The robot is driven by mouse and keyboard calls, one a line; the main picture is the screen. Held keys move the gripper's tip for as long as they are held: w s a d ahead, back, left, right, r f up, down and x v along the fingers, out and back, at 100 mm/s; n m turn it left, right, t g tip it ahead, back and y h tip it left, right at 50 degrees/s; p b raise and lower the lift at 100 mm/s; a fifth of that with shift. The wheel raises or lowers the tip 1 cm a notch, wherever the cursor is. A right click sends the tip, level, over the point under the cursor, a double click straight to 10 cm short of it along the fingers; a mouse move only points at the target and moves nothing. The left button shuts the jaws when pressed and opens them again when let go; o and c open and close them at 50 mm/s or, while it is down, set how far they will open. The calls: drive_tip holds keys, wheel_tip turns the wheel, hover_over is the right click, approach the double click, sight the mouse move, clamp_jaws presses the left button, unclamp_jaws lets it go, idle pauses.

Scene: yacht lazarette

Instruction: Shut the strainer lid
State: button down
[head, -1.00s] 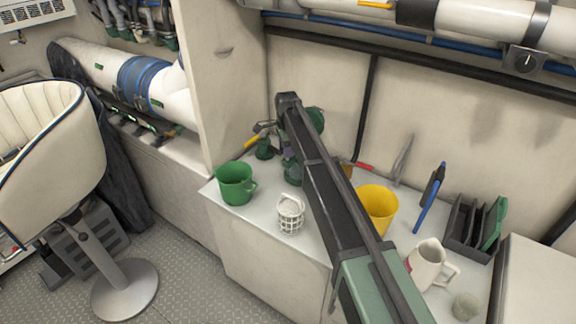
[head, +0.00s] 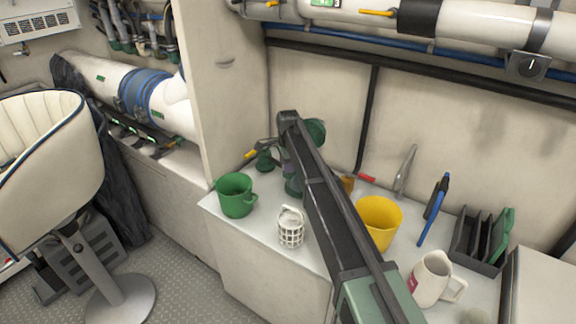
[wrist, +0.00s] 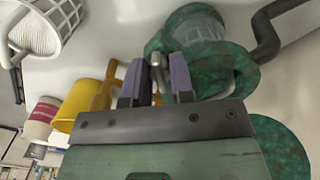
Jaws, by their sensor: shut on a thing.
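The strainer (wrist: 205,70) is a green, verdigris-covered body in the wrist view, just beyond my fingers. In the head view a round green part (head: 316,131), perhaps its lid, shows beside my arm, with more green fittings below it. I cannot tell lid from body with certainty or how far the lid is open. My gripper (wrist: 156,82) has purple-grey finger pads shut on a small grey metal piece at the strainer, perhaps part of the lid. The white strainer basket (head: 291,228) stands apart on the counter.
A green mug (head: 235,196) stands at the counter's left end. A yellow mug (head: 379,222), a white jug (head: 432,278) and a dark rack (head: 477,246) stand right of my arm. A yellow-handled valve (head: 255,152) is close behind the mug. The counter front is clear around the basket.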

drive_tip(key=c, duration=1)
unclamp_jaws()
wheel_tip(320, 180, up, 11)
drive_tip(key=p, duration=1)
drive_tip(key=shift+f+p, duration=0.1)
drive_tip(key=shift+p, duration=0.3)
